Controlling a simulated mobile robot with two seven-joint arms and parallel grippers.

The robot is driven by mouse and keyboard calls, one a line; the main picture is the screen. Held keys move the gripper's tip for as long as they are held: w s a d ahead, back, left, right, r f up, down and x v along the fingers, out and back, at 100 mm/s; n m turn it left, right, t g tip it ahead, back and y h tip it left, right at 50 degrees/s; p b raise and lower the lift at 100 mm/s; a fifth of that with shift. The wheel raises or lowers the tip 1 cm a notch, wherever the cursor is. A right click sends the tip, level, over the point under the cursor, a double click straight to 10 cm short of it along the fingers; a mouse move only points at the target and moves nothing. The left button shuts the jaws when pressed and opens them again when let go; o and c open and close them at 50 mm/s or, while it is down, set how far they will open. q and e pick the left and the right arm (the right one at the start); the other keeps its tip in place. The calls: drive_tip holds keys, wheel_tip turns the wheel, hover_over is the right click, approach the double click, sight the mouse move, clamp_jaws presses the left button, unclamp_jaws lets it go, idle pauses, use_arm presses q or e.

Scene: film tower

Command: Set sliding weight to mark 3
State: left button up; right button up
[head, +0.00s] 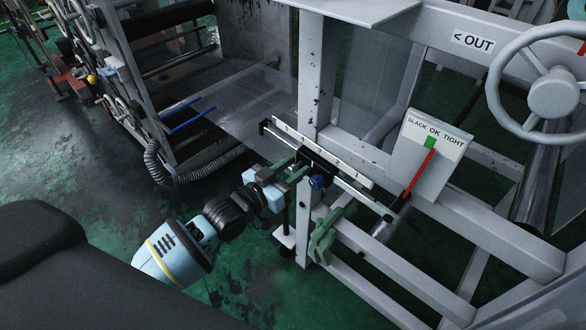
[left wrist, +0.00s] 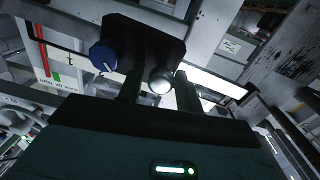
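A black sliding weight (head: 318,158) sits near the middle of a white scale bar (head: 345,169) on the grey frame. The bar's small marks are too fine to read surely. The weight also shows in the left wrist view (left wrist: 148,42), with a blue knob (left wrist: 103,57) and a pale round knob (left wrist: 160,80). The blue knob also shows in the head view (head: 317,182). My left gripper (head: 293,169) is at the near side of the weight. Its fingers stand apart on either side of the round knob, with a gap visible on one side. My right gripper is not in view.
A gauge plate (head: 445,139) reads SLACK, OK, TIGHT; its red pointer (head: 418,172) ends at the green mark near OK. A green handle-like part (head: 323,238) is below the bar. A handwheel (head: 553,92) is at right. Frame rails surround the bar; green floor lies left.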

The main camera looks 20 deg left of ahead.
use_arm(q)
drive_tip(key=shift+o, duration=1)
drive_tip(key=v, duration=0.7)
drive_tip(key=shift+s, duration=0.4)
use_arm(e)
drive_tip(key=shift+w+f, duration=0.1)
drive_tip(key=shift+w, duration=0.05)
use_arm(q)
drive_tip(key=shift+a, duration=0.1)
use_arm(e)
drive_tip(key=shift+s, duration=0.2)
